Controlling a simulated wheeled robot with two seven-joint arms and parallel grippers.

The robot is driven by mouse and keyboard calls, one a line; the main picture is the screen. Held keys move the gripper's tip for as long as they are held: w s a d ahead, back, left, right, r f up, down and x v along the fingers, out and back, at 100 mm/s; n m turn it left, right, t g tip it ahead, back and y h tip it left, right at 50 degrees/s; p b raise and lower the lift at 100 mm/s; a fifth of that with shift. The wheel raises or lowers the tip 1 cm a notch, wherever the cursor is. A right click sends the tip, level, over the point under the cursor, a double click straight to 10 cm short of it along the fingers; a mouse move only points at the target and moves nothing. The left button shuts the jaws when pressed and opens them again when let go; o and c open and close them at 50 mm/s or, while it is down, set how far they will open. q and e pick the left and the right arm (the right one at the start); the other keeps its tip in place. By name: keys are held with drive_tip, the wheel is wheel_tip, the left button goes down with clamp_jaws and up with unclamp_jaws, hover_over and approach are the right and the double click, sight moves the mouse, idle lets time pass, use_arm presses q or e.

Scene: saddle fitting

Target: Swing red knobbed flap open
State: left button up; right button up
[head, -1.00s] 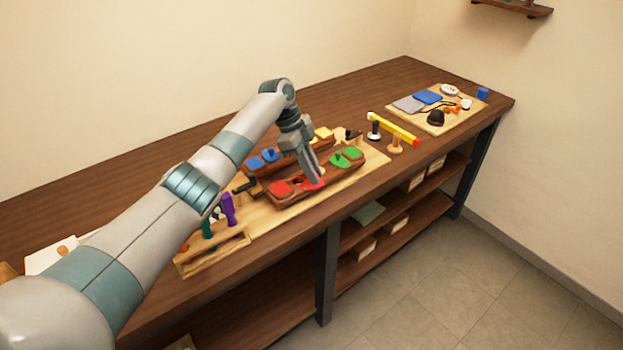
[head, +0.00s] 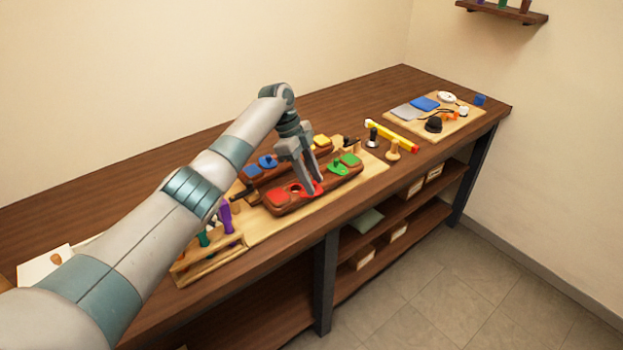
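The red knobbed flap (head: 319,188) is on the near dark-red wooden saddle block (head: 325,192), beside a red square pad (head: 278,198). A red patch with a dark round spot lies between pad and flap. My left gripper (head: 312,188) comes down from above with its two fingers parted, tips at the flap. The fingers hide the knob, so I cannot tell whether they touch it or how far the flap is turned. My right gripper is not in view.
A green flap (head: 338,168) and green pad (head: 351,160) are just right of the gripper. A second block with blue (head: 267,161) and yellow (head: 321,142) pieces stands behind. A tool rack (head: 210,258) is at the left. A yellow bar (head: 390,136) lies to the right.

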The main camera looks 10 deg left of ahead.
use_arm(q)
drive_tip(key=shift+r, duration=0.1)
